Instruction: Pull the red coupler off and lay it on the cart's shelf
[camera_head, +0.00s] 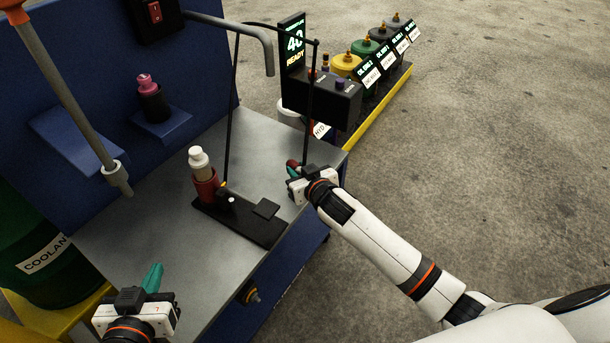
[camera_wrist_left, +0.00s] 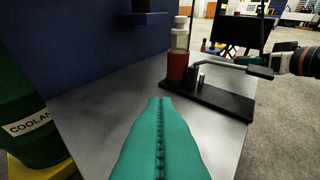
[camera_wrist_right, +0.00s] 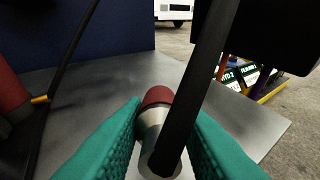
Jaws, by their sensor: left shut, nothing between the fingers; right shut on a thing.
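The red coupler (camera_wrist_right: 158,97), a red cap with a silver metal end, sits between the teal fingers of my right gripper (camera_wrist_right: 163,135). It also shows as a small red piece at my right gripper in the head view (camera_head: 292,164). A black hose (camera_wrist_right: 205,80) runs up from it. The coupler is over the right side of the cart's grey top (camera_head: 130,225); I cannot tell whether it touches. My left gripper (camera_head: 152,278) is shut and empty over the front left of the grey top, its teal fingers together in the left wrist view (camera_wrist_left: 160,140).
A red holder (camera_head: 206,187) with a pale-capped bottle stands on a black base plate (camera_head: 250,225) mid-top. A green coolant drum (camera_head: 35,250) stands left.

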